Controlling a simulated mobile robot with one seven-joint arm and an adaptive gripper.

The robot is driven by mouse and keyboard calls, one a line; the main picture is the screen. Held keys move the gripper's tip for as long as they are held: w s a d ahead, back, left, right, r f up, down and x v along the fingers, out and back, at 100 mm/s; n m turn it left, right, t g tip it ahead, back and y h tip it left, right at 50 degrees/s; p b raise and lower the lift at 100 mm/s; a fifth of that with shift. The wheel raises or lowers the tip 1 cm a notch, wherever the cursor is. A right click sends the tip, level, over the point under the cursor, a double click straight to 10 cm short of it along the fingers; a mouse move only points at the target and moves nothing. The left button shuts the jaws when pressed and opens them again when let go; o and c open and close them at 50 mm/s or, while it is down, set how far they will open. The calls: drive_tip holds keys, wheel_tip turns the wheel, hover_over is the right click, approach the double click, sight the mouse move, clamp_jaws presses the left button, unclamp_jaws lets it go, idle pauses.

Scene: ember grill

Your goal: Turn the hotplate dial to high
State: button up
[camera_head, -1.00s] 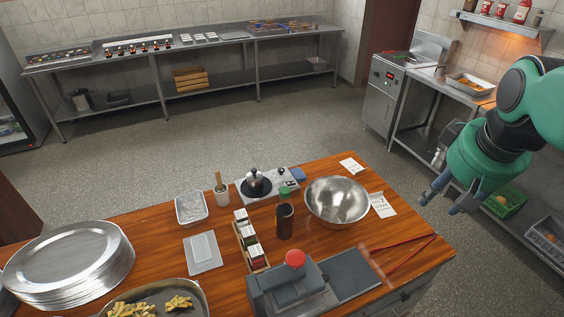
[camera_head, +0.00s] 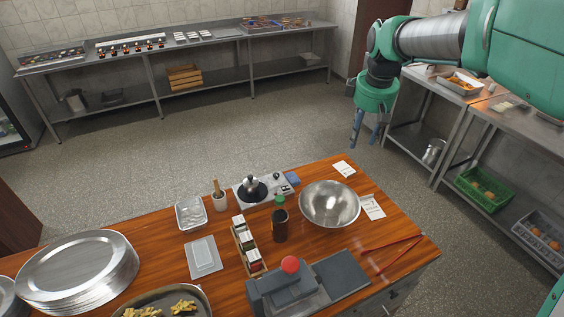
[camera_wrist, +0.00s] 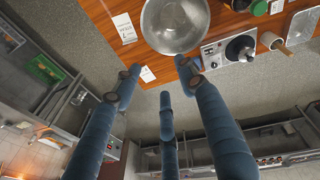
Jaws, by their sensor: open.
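The hotplate (camera_head: 268,196) is a small pale unit at the far edge of the wooden table in the head view, with a dark kettle-like pot (camera_head: 251,184) on its left part. My gripper (camera_head: 366,140) is open and empty, pointing down beyond the table's far right corner, right of the hotplate. Its blue fingers (camera_wrist: 160,82) are spread in the wrist view.
A metal bowl (camera_head: 330,204) stands right of the hotplate, and a dark bottle with a green cap (camera_head: 280,222) in front. A blue object (camera_head: 292,178) lies by the panel. Paper slips (camera_head: 344,169) lie near the far right edge. Floor is open behind the table.

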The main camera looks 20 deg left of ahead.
drive_tip(key=w+a+f+n+p, duration=0.2)
drive_tip(key=w+a+f, duration=0.1)
drive_tip(key=w+a, duration=0.4)
drive_tip(key=n+g+p, duration=0.2)
drive_tip(key=n+p, duration=0.6)
hover_over(276, 174)
wheel_tip(276, 174, down, 17)
drive_tip(key=shift+s+r+h, duration=0.1)
drive_tip(key=shift+h, duration=0.3)
wheel_tip(276, 174, down, 14)
drive_tip(key=shift+d+r+p, duration=0.1)
drive_tip(key=shift+p, duration=0.3)
drive_tip(key=shift+c, duration=0.5)
clamp_jaws()
